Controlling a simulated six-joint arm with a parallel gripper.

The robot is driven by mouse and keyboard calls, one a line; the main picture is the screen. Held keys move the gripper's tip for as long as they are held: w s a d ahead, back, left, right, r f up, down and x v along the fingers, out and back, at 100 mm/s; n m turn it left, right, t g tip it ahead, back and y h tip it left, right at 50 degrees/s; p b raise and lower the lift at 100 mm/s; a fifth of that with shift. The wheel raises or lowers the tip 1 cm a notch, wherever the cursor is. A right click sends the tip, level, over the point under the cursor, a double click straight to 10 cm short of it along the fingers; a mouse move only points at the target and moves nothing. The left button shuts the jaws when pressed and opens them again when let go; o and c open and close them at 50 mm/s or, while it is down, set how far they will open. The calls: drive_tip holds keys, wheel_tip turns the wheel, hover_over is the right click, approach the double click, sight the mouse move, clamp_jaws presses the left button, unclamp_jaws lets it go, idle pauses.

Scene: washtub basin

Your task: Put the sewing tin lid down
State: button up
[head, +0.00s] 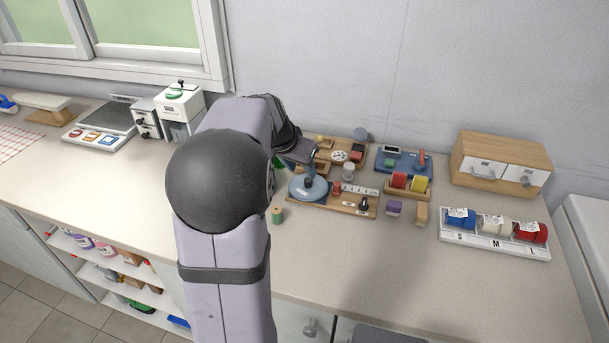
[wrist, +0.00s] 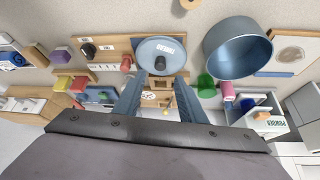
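The sewing tin lid (head: 308,190) is a round blue-grey disc with a dark knob. It appears to lie flat at the left end of a wooden board (head: 358,206). In the wrist view the lid (wrist: 160,47) carries a label reading THREAD. The open blue-grey tin (wrist: 238,50) stands beside it on the right; my arm hides it in the head view. My gripper (wrist: 161,76) has its fingers apart with nothing between them, its tips just by the lid's edge. In the head view my gripper (head: 304,157) is behind the lid, its fingertips partly hidden.
A wooden spool (head: 277,215) stands in front of the lid. Red and yellow spools (head: 409,181), a purple block (head: 394,207) and a blue tray (head: 392,160) are to the right. A white S-M-L rack (head: 495,243) stands farther right. The counter's front is clear.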

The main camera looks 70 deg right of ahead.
drive_tip(key=shift+v, duration=2.35)
drive_tip(key=w+a+f+n+t+y, duration=0.1)
drive_tip(key=w+a+f+n, duration=0.2)
drive_tip(key=w+a, duration=0.3)
drive_tip(key=w+a+f+n+y, duration=0.1)
drive_tip(key=w+a+f+n, duration=0.2)
drive_tip(key=w+a, duration=0.3)
drive_tip(key=w+a+f+n+t, duration=0.1)
drive_tip(key=w+a+f+n, duration=0.1)
drive_tip(key=w+a, duration=0.4)
drive_tip(key=shift+w+a+f+n+t+y, duration=0.15)
drive_tip(key=shift+a+n, duration=0.3)
drive_tip(key=shift+a, duration=0.7)
drive_tip(key=shift+a+f+n+t+y, duration=0.2)
drive_tip(key=shift+a+n, duration=0.25)
drive_tip(key=shift+a, duration=0.65)
drive_tip(key=s+a+f+n+y, duration=0.1)
drive_tip(key=a+f+n, duration=0.1)
drive_tip(key=a, duration=0.6)
drive_tip(key=s+a+f+n+g+y, duration=0.1)
drive_tip(key=s+a+f+n, duration=0.1)
drive_tip(key=a+n, duration=0.3)
drive_tip(key=s+a+f+n+y, duration=0.1)
drive_tip(key=s+a+f+n, duration=0.1)
drive_tip(key=a, duration=1)
drive_tip(key=shift+f+n, duration=0.7)
drive_tip(key=shift+f, duration=0.15)
drive_tip(key=shift+a+g, duration=0.1)
drive_tip(key=shift+g, duration=0.15)
